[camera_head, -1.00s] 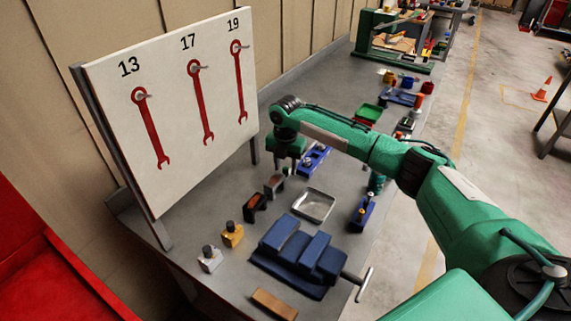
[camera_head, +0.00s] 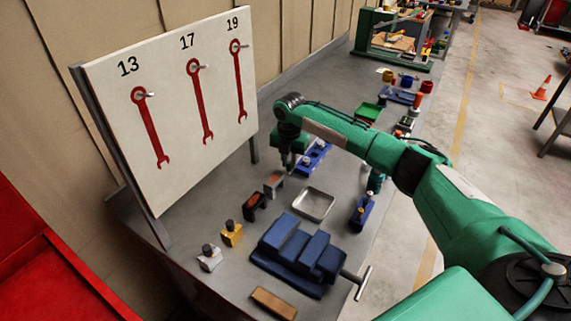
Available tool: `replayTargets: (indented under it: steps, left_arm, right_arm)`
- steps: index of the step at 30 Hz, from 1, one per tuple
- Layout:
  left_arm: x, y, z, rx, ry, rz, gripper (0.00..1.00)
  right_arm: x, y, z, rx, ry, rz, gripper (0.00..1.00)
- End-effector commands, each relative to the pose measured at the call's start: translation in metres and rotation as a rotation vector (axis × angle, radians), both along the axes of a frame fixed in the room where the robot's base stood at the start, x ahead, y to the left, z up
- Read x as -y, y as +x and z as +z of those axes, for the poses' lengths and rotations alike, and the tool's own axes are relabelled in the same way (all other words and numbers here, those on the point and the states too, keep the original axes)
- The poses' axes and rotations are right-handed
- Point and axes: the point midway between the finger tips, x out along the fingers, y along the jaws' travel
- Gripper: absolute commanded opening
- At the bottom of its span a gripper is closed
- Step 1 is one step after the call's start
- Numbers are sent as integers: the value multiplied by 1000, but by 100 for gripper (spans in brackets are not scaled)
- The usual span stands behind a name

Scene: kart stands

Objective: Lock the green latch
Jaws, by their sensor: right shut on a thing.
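My right arm reaches in from the right, and my right gripper (camera_head: 289,164) points down at the far end of a row of small latch blocks. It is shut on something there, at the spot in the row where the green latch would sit. The held thing is hidden by the green gripper, so I cannot make out its shape or whether it is locked. My left gripper is not in view.
A metal tray (camera_head: 314,205) and a blue vise (camera_head: 299,252) stand to the right. A wrench board (camera_head: 180,100) rises at left.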

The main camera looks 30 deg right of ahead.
Motion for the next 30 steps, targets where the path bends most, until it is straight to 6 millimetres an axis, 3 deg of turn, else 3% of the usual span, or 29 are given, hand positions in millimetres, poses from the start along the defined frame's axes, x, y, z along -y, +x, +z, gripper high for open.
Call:
replayTargets:
  steps: [9,10,13,23,30]
  left_arm:
    - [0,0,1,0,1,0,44]
    - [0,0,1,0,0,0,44]
    - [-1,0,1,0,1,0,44]
    - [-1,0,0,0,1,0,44]
    - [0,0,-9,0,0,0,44]
  right_arm:
    - [7,4,2,3,-1,-1,0]
    - [7,4,2,4,-2,-2,21]
    - [6,4,2,3,-1,-2,40]
    - [5,4,3,1,0,0,40]
    - [6,4,39,4,1,1,40]
